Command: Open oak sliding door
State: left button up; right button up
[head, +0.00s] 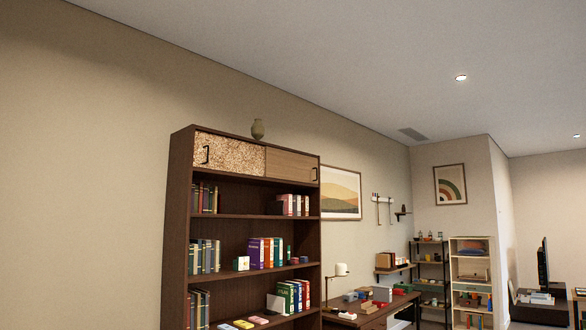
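A tall dark wood bookcase (178,230) stands against the left wall. Its top compartment has two sliding doors side by side. The plain wood-grain door, which looks like the oak sliding door (290,166), covers the right half and has a dark handle (315,174) near its right edge. A speckled tan door (235,155) covers the left half, with a black handle (207,154) near its left edge. No opening shows between the doors. Neither of my grippers is in view.
Several books (265,253) fill the open shelves below the doors. A desk (372,315) with a lamp (341,270) stands to the right, with shelving units (470,285) farther back.

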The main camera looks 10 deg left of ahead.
aim_at(282, 164)
jog(key=i, duration=2.6)
jog(key=i+j+z, duration=0.1)
jog(key=i, duration=1.2)
jog(key=i+j, duration=0.15)
jog(key=i, duration=1.15)
